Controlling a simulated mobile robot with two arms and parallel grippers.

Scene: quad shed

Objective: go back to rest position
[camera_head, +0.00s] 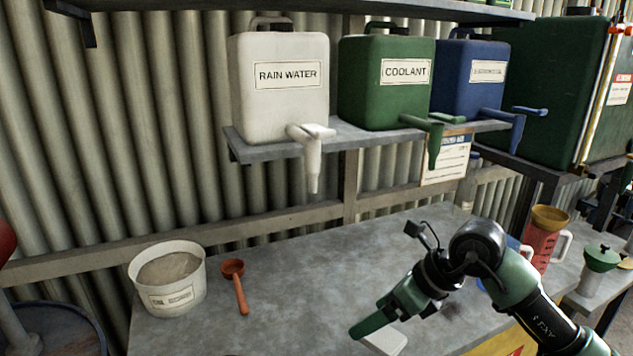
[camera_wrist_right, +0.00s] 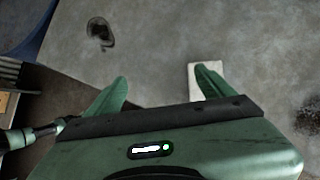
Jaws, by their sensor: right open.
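My right gripper (camera_head: 388,312) is above the front right part of the grey workbench (camera_head: 300,255), its arm coming in from the right. In the right wrist view its two green fingers (camera_wrist_right: 160,88) are spread apart with nothing between them. A small white block-like object (camera_wrist_right: 195,80) lies under the right-hand finger in that view; it also shows partly below the gripper in the head view (camera_head: 388,341). I cannot tell what it is. My left gripper is not in view.
A white tub of grey powder (camera_head: 168,296) and an orange scoop (camera_head: 238,287) are on the bench's left. White (camera_head: 280,100), green (camera_head: 370,105) and blue (camera_head: 460,95) canisters with taps sit on the shelf above. A red jug (camera_head: 540,245) stands at right. The bench's middle is clear.

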